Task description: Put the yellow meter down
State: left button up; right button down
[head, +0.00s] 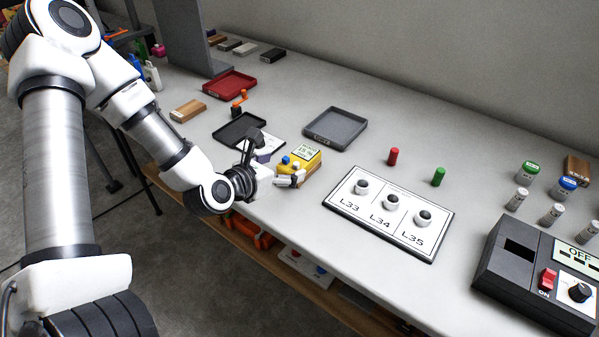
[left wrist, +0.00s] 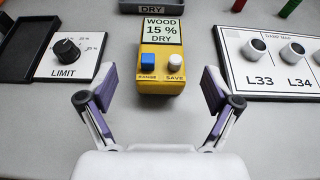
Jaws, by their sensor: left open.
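The yellow meter (left wrist: 162,82) stands on the table, its display reading "WOOD 15 % DRY", with a blue RANGE button and a white SAVE button. In the head view the meter (head: 305,160) is near the table's front edge, on or against a wooden-looking block. My left gripper (left wrist: 158,95) is open, with one finger on each side of the meter's near end and visible gaps between. In the head view the left gripper (head: 285,180) is beside the meter, low over the table. My right gripper is not in view.
A LIMIT dial plate (left wrist: 75,55) and a black tray (head: 240,129) lie left of the meter. A grey DRY tray (head: 335,127) is behind it. The L33–L35 board (head: 388,212) is to the right. A dark device with a switch (head: 530,270) stands at far right.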

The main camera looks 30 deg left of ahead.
aim_at(298, 159)
pick_arm(q)
jog(key=shift+w+f, duration=0.2)
jog(key=shift+w, duration=0.4)
jog(key=x, duration=0.4)
jog(key=shift+w+d+r, duration=0.15)
jog(key=shift+w+d, duration=0.05)
jog(key=shift+w, duration=0.05)
jog(key=shift+s+a, duration=0.1)
jog(key=shift+c, duration=0.3)
jog(key=c, duration=1.5)
